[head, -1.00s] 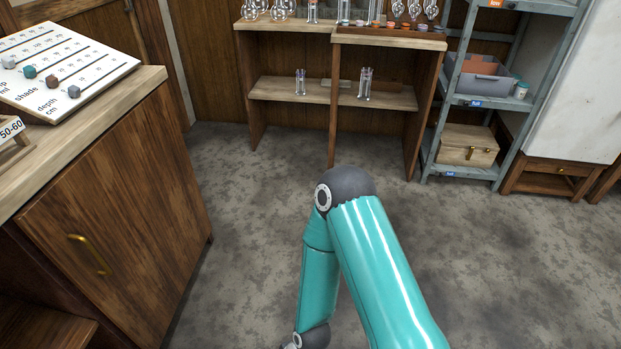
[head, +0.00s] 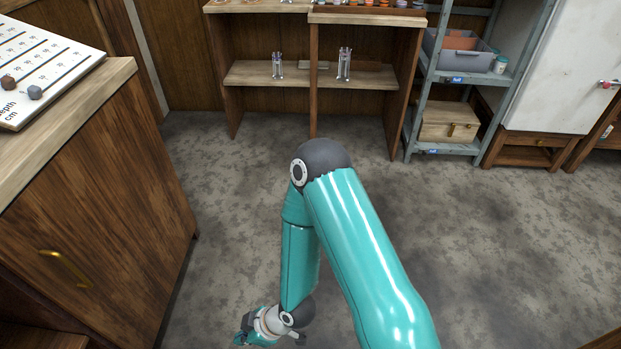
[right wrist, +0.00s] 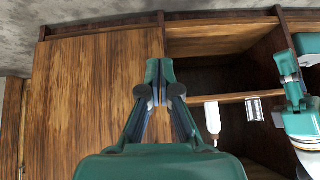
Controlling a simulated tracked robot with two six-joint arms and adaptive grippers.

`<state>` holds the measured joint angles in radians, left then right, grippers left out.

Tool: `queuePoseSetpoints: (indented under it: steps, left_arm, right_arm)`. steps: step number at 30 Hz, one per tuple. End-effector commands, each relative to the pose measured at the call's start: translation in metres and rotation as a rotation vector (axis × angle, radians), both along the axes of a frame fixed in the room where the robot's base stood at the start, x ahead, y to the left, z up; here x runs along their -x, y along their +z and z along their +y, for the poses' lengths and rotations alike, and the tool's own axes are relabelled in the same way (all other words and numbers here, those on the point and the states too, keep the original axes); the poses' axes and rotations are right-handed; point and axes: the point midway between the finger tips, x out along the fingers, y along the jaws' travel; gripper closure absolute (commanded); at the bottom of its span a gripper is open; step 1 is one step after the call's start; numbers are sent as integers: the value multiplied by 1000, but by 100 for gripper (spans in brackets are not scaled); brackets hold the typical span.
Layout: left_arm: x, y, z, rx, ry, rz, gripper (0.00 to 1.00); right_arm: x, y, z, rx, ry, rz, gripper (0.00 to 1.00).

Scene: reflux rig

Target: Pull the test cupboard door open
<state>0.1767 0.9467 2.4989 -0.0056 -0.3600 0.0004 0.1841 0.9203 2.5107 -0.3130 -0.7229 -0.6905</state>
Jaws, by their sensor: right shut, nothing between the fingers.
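The test cupboard door (head: 120,225) is a brown wooden panel under the counter at the left of the head view. It looks shut. A brass bar handle (head: 66,267) sits near its left edge. My right gripper (head: 240,338) is low in the head view, right of the door and apart from the handle. In the right wrist view the gripper (right wrist: 158,76) is shut and empty, pointing at the cupboard front beside the door panel (right wrist: 95,95). I cannot make out the handle there. A teal part (right wrist: 290,75), perhaps my left gripper, shows at the right edge.
An open compartment with a shelf (right wrist: 235,98) adjoins the door, with a white bottle (right wrist: 212,118) in it. The counter (head: 85,110) overhangs above. A wooden bench (head: 360,18), a grey metal rack (head: 415,110) and a wooden box (head: 448,122) stand behind. Grey floor (head: 230,200) is clear beside the cupboard.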

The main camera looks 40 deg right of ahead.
Motion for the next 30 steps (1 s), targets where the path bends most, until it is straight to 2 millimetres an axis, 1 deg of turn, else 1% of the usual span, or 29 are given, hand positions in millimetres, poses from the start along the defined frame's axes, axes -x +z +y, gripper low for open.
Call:
queuePoseSetpoints:
  steps: [1, 2, 4, 5, 6, 7, 8, 9, 10, 11, 12, 14, 15, 17, 18, 21, 24, 25, 28, 30]
  left_arm:
    - [0, -1, 0, 0, 0, 0, 100]
    - [0, -2, 0, 0, 0, 0, 100]
    - [0, -4, 0, 0, 0, 0, 100]
    - [0, -6, 0, 0, 0, 0, 100]
    - [0, -8, 0, 0, 0, 0, 100]
    - [0, -10, 0, 0, 0, 0, 100]
    - [0, -12, 0, 0, 0, 0, 100]
    - [0, -15, 0, 0, 0, 0, 100]
    - [0, -17, 0, 0, 0, 0, 100]
    - [0, -19, 0, 0, 0, 0, 100]
    - [0, -21, 0, 0, 0, 0, 100]
    - [0, -24, 0, 0, 0, 0, 100]
    - [0, -26, 0, 0, 0, 0, 100]
    - [0, -29, 0, 0, 0, 0, 100]
    - [0, -30, 0, 0, 0, 0, 100]
    - [0, -32, 0, 0, 0, 0, 100]
    - [0, -33, 0, 0, 0, 0, 100]
    - [0, -33, 0, 0, 0, 0, 100]
    - [0, -33, 0, 0, 0, 0, 100]
    - [0, -33, 0, 0, 0, 0, 100]
  right_arm:
    - [-15, 13, -1, 17, 75, -124, 100]
    - [-25, 24, -4, 33, 125, -217, 100]
    - [-49, 54, -15, 91, 235, -461, 100]
    - [-59, 71, -23, 127, 276, -581, 100]
    - [-70, 95, -39, 190, 322, -746, 100]
    - [-76, 114, -53, 248, 347, -869, 100]
    - [-79, 134, -70, 314, 364, -986, 100]
    - [-79, 159, -94, 407, 379, -1126, 100]
    - [-76, 176, -111, 477, 383, -1212, 100]
    - [-71, 191, -128, 544, 384, -1282, 100]
    - [-63, 207, -151, 628, 380, -1354, 100]
    - [-47, 225, -181, 731, 365, -1413, 100]
    - [-37, 232, -200, 781, 352, -1422, 100]
    - [-23, 236, -226, 853, 334, -1401, 100]
    - [-15, 236, -243, 900, 318, -1375, 100]
    - [1, 237, -276, 990, 277, -1313, 100]
    - [11, 235, -292, 1030, 254, -1275, 100]
    - [12, 234, -295, 1034, 249, -1268, 100]
    - [10, 232, -297, 1037, 244, -1260, 100]
    - [3, 232, -296, 1035, 245, -1261, 100]
